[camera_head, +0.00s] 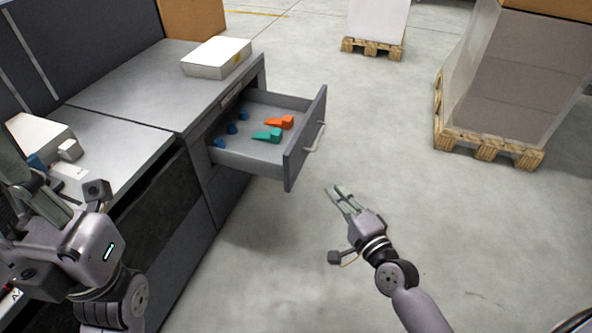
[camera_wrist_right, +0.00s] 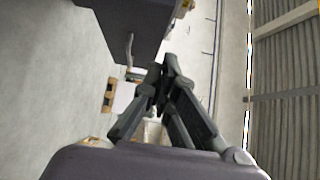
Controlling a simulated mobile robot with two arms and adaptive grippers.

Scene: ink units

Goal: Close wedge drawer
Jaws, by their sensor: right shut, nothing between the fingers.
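The wedge drawer (camera_head: 292,165) stands pulled out from the grey cabinet in the head view. Inside it lie an orange wedge (camera_head: 280,122), a green wedge (camera_head: 268,135) and several small blue pieces (camera_head: 232,128). A light handle (camera_head: 315,138) is on its front panel. My right gripper (camera_head: 337,192) is shut and empty, in front of the drawer and apart from it. In the right wrist view its fingers (camera_wrist_right: 168,70) meet near the handle (camera_wrist_right: 130,48), with the dark drawer front (camera_wrist_right: 135,22) behind. My left gripper (camera_head: 40,185) is at the left edge; its fingers are partly cut off.
A white box (camera_head: 217,58) lies on the cabinet top (camera_head: 140,85). Another white box (camera_head: 38,135) and small items are on the nearer worktop at left. Pallets with wrapped loads (camera_head: 515,70) stand at the back and right. The floor (camera_head: 420,190) around my right arm is clear.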

